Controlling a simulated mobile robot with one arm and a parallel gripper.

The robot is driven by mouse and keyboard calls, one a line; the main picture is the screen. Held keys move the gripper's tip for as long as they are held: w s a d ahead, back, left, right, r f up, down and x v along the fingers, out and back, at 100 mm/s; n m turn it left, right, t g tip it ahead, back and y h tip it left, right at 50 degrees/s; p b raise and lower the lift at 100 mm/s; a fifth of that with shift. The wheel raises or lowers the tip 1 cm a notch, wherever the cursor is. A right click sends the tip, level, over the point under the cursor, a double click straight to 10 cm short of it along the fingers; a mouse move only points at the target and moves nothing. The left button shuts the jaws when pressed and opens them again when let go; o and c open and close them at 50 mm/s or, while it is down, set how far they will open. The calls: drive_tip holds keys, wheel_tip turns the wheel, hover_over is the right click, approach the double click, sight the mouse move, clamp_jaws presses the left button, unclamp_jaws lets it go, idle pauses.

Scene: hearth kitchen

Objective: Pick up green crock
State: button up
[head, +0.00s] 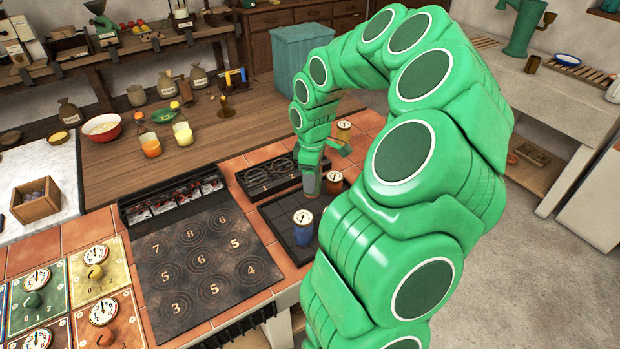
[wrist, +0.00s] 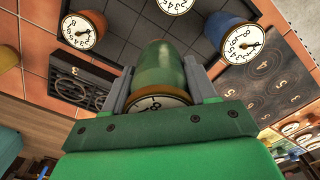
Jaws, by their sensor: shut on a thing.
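The green crock (wrist: 158,62) shows in the wrist view with a brown rim and a white dial on its near end. My gripper (wrist: 157,74) is shut on it, with one grey finger on each side. In the head view my gripper (head: 311,183) points down over the dark tray (head: 270,213) on the tiled counter. The crock is hard to make out there, and I cannot tell whether it is clear of the tray.
A blue crock (head: 302,228) stands just in front of my gripper. A terracotta crock (head: 333,183) stands close to its right, and a yellow crock (head: 343,130) farther back. A numbered hob plate (head: 195,265) lies to the left. A dark grille (head: 265,174) is behind the tray.

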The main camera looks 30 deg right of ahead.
drive_tip(key=s+a+r, duration=0.3)
drive_tip(key=s, duration=0.5)
drive_tip(key=shift+a+r, duration=0.25)
drive_tip(key=shift+r, duration=0.05)
